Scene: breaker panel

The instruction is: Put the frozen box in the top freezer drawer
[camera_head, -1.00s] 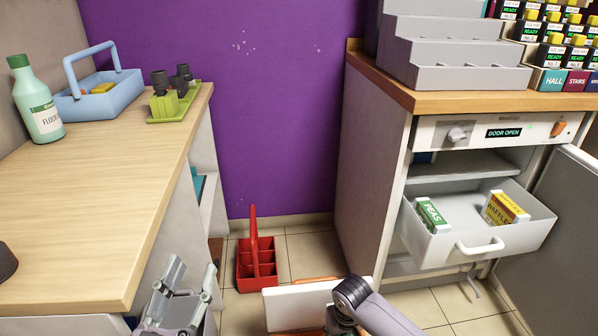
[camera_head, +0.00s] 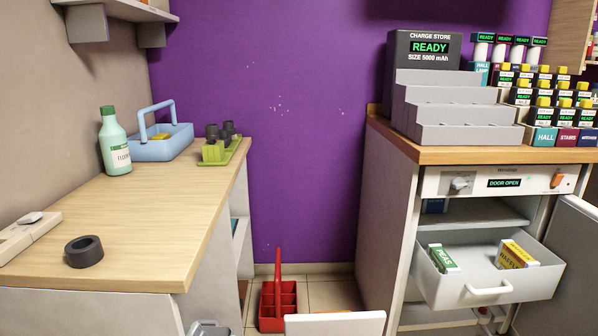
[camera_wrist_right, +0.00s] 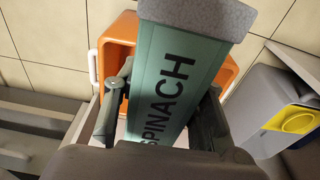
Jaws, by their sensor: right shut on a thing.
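My right gripper (camera_wrist_right: 165,100) is shut on a teal box marked SPINACH (camera_wrist_right: 170,75) in the right wrist view. The box has a grey, speckled end, and its lower end is partly hidden by the gripper. Neither this gripper nor the box can be made out in the head view. The freezer drawer (camera_head: 525,286) is pulled out at the right of the head view and holds a green PEAS box (camera_head: 443,259) and a yellow WAFFLES box (camera_head: 516,255), with bare floor between them. Only a grey sliver of my left gripper (camera_head: 208,328) shows at the bottom edge.
The panel above the drawer reads DOOR OPEN (camera_head: 504,183); the open door (camera_head: 575,245) stands at right. A red caddy (camera_head: 278,305) is on the floor. A white panel (camera_head: 335,324) shows at the bottom. The wrist view shows an orange container (camera_wrist_right: 115,50) behind the box.

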